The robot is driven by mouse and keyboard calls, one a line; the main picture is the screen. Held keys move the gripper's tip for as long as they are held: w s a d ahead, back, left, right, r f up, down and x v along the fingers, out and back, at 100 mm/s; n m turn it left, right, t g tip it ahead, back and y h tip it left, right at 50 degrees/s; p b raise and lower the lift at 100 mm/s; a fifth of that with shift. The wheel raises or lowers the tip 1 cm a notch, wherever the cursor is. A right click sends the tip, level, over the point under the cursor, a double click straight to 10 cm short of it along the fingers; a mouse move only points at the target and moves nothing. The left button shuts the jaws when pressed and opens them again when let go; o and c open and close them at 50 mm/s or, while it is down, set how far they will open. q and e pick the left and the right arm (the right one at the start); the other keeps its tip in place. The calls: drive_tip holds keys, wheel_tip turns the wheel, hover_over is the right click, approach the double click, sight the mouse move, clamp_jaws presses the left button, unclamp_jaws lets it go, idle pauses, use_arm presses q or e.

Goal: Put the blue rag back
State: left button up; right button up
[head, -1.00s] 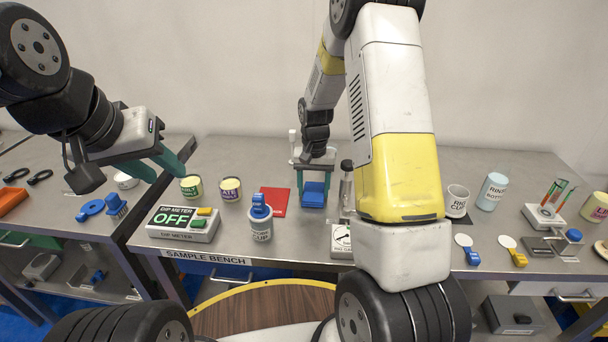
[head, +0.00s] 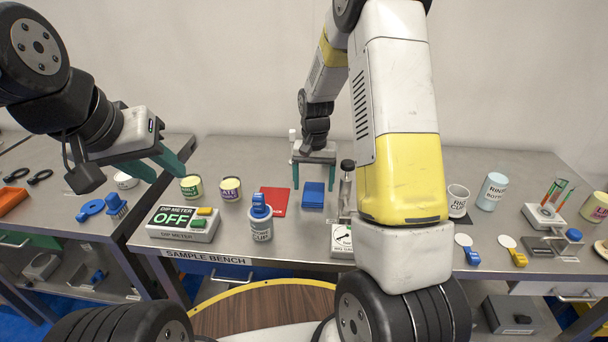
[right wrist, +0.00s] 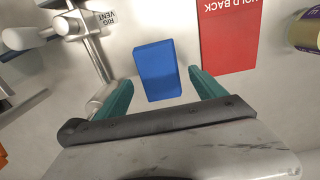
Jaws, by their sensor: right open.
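The blue rag (head: 313,195) is a small folded blue block lying flat on the sample bench, just right of the red card (head: 273,201) and apart from it. My right gripper (head: 314,185) is open behind and above the rag, its teal fingers spread. In the right wrist view the rag (right wrist: 155,72) lies beyond and between the open fingers (right wrist: 160,78), with nothing held. My left gripper (head: 169,178) is open and empty over the left part of the bench, near a green-labelled tin.
The red card reads "HOLD BACK" in the wrist view.

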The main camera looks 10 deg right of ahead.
sight(314, 192)
drive_tip(key=s+r+t, duration=0.1)
drive_tip(key=s+r, duration=0.1)
drive_tip(key=r, duration=0.6)
drive_tip(key=s+r, duration=0.3)
drive_tip(key=r, duration=0.6)
drive_tip(key=s+a+r+n+t+y, duration=0.1)
drive_tip(key=s+r, duration=0.3)
drive_tip(key=s, duration=0.5)
drive_tip(key=s+a+r+n+t+y, duration=0.1)
drive_tip(key=s+r+t, duration=0.3)
drive_tip(key=s, duration=0.6)
drive_tip(key=shift+s+r+n, duration=0.15)
drive_tip(key=shift+r+n, duration=0.1)
drive_tip(key=shift+n, duration=0.65)
drive_tip(key=shift+a, duration=0.1)
